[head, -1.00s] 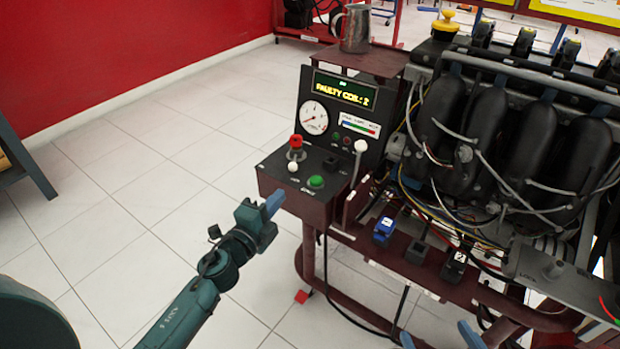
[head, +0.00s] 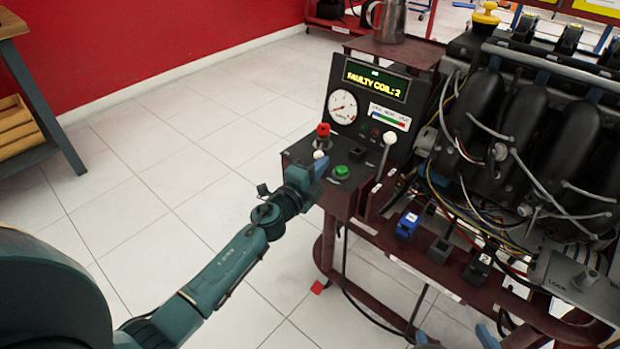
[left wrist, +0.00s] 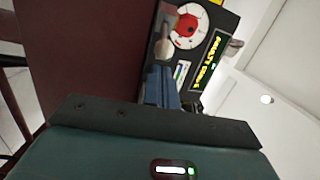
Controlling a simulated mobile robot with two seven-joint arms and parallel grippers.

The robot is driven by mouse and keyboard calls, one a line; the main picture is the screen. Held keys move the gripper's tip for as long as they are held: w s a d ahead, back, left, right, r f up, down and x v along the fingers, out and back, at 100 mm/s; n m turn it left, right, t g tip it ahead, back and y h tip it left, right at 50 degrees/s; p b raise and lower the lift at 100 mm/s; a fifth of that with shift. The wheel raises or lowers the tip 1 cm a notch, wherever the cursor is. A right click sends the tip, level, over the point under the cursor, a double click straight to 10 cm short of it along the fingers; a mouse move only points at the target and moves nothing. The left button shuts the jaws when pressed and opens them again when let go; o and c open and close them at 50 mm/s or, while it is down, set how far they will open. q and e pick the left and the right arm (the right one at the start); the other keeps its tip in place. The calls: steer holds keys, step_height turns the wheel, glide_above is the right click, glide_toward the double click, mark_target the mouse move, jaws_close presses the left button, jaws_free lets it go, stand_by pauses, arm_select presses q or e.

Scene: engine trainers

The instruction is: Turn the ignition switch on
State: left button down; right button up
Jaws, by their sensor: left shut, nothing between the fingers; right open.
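The dark control box (head: 333,205) carries a red-topped knob (head: 323,130), a white knob (head: 319,155), a green button (head: 341,171) and a small black switch (head: 357,154). I cannot tell which control is the ignition switch; no label is readable. My left gripper (head: 320,168) is shut and empty, its blue fingertips at the box's near left edge, left of the green button; contact is unclear. In the left wrist view the shut fingers (left wrist: 163,88) point towards the gauge panel. My right gripper (head: 456,338) is open and empty at the bottom edge, partly cut off.
The panel display (head: 375,80) reads "FAULTY COIL: 2", above a gauge (head: 342,107). The engine (head: 530,130) with loose wires fills the right.

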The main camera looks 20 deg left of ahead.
arm_select(q)
steer(key=shift+x, duration=1)
arm_select(e)
steer(key=shift+w+r+t, duration=0.2)
steer(key=shift+w+t, duration=0.1)
arm_select(q)
steer(key=shift+s+a+m+h, duration=0.2)
steer(key=shift+m+h, duration=0.1)
steer(key=shift+h, duration=0.2)
arm_select(e)
steer(key=shift+s+f, duration=0.15)
